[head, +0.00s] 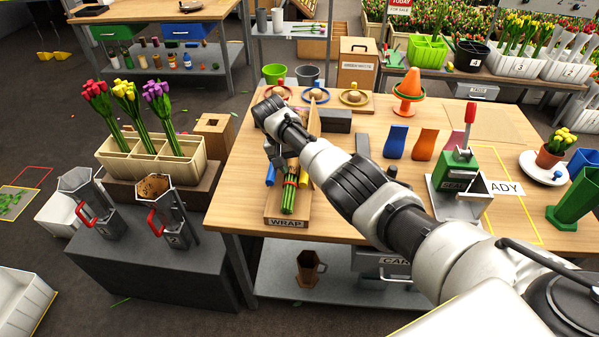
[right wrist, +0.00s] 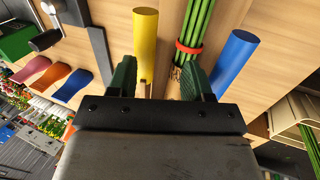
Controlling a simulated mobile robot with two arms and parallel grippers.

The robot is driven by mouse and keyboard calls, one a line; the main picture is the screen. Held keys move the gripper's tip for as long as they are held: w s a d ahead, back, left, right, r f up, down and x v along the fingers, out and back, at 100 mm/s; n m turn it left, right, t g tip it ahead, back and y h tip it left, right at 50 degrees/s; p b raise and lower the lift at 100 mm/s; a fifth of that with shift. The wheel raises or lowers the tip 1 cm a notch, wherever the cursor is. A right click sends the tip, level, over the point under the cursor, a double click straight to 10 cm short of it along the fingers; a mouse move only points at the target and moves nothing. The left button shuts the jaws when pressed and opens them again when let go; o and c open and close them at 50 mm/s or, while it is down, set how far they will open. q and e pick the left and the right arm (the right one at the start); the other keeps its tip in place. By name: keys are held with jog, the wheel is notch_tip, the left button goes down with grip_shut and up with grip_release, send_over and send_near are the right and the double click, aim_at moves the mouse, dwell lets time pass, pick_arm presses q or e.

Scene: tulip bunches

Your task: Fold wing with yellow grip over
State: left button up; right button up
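The blue grip (right wrist: 231,62) lies on the stems' other side. In the head view the stems (head: 289,199) lie on the WRAP board (head: 286,218), with the blue grip (head: 270,175) at left and the yellow grip (head: 304,178) at right. My right gripper (right wrist: 160,76) is open, its green fingers apart; the yellow grip's near end shows between them, closer to the left finger. The wings' outlines are hard to tell. My left gripper is out of view.
A green press with a red handle (head: 469,125) stands right of my right arm. Blue (head: 396,141) and orange (head: 425,144) pieces stand behind the arm. A planter with tulips (head: 150,157) stands at left.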

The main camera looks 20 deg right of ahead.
jog(key=s+v, duration=0.1)
jog(key=v, duration=0.5)
jog(key=shift+w+a+r+b, duration=0.2)
jog(key=shift+w+r+b, duration=0.2)
jog(key=shift+b, duration=0.05)
